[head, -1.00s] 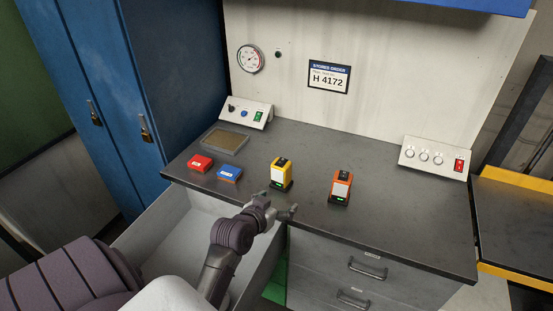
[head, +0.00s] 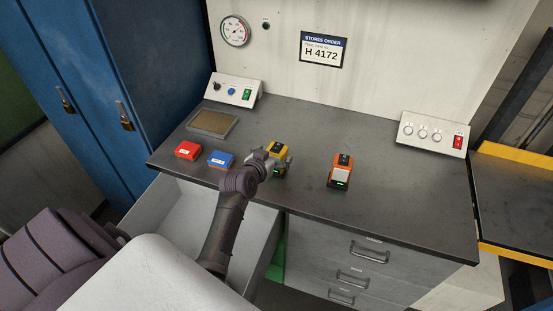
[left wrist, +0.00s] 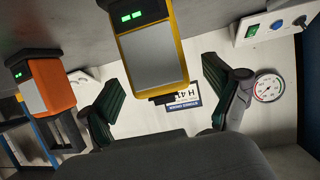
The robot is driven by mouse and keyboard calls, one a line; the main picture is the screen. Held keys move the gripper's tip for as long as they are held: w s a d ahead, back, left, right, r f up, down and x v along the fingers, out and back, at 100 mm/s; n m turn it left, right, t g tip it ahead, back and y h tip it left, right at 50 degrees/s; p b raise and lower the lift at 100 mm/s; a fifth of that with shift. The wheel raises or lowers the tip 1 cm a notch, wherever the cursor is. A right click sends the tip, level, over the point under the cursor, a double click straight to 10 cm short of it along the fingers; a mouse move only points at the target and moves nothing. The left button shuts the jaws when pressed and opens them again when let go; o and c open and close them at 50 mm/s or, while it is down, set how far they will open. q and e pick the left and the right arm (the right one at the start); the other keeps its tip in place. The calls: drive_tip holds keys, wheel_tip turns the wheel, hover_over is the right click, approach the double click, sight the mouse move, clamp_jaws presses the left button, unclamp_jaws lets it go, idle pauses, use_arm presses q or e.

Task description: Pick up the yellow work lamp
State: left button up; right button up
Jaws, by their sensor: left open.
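The yellow work lamp (head: 278,147) stands on the dark bench top, partly hidden behind my left gripper (head: 275,161) in the head view. In the left wrist view, the yellow lamp (left wrist: 152,54) shows close up with its grey panel and green lights. My left gripper (left wrist: 163,92) is open, with one dark green finger on each side of the lamp's line in that view. I cannot tell whether the fingers touch it. An orange work lamp (head: 340,171) stands to the right and also shows in the left wrist view (left wrist: 53,84). My right gripper is out of view.
A red box (head: 188,150) and a blue box (head: 221,159) lie left of the yellow lamp, with a shallow tray (head: 232,131) behind. An open drawer (head: 172,195) juts out below my left arm. Switch boxes (head: 435,132) stand along the wall.

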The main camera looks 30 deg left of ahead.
use_arm(q)
drive_tip(key=p+x, duration=0.1)
drive_tip(key=x, duration=0.3)
drive_tip(key=shift+w+a, duration=0.1)
drive_tip(key=shift+w, duration=0.35)
drive_tip(key=shift+s, duration=0.15)
drive_tip(key=c, duration=1.4)
drive_tip(key=shift+r, duration=0.1)
